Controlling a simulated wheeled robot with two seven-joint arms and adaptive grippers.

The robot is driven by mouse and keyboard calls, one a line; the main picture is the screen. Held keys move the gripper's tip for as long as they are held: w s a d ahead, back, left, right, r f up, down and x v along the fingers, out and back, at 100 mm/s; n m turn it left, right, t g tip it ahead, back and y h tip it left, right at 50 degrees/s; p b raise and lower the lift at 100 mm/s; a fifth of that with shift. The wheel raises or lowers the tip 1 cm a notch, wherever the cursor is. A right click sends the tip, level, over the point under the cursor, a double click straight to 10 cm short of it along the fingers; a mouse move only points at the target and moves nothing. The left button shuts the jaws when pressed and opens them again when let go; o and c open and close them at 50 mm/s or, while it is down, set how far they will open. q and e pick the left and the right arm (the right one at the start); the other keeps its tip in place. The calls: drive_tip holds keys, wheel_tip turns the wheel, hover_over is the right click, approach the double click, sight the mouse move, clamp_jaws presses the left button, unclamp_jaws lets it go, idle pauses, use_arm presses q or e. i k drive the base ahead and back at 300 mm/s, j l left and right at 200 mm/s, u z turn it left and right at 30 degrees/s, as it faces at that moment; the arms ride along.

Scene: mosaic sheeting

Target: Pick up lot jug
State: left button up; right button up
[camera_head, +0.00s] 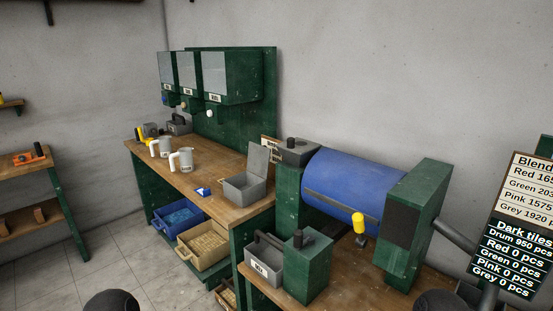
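Two grey jugs with pale handles stand upright on the wooden bench top: one jug (164,147) farther back and one jug (186,159) nearer. I cannot tell from the picture which is the lot jug. They stand close together, left of a grey open-lidded box. Neither gripper shows in the head view; only dark rounded parts of mine show at the bottom edge.
Behind the jugs are yellow-black items (145,134) and wall dispensers (232,77). The open-lidded box (240,190) and a small blue item (202,191) are on the bench (221,205). A blue drum (350,190) stands right; floor (110,255) is clear at lower left.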

sight(164, 142)
drive_tip(key=i+j, duration=0.15)
drive_tip(key=j, duration=0.25)
drive_tip(key=i+j, duration=0.2)
drive_tip(key=j, duration=0.15)
drive_tip(key=i+j, duration=0.15)
drive_tip(key=j, duration=0.25)
drive_tip(key=i+j, duration=0.15)
drive_tip(key=j, duration=0.25)
drive_tip(key=i+j, duration=0.2)
drive_tip(key=j, duration=0.15)
drive_tip(key=i+j, duration=0.15)
drive_tip(key=j, duration=0.25)
drive_tip(key=i+j, duration=0.15)
drive_tip(key=j, duration=0.25)
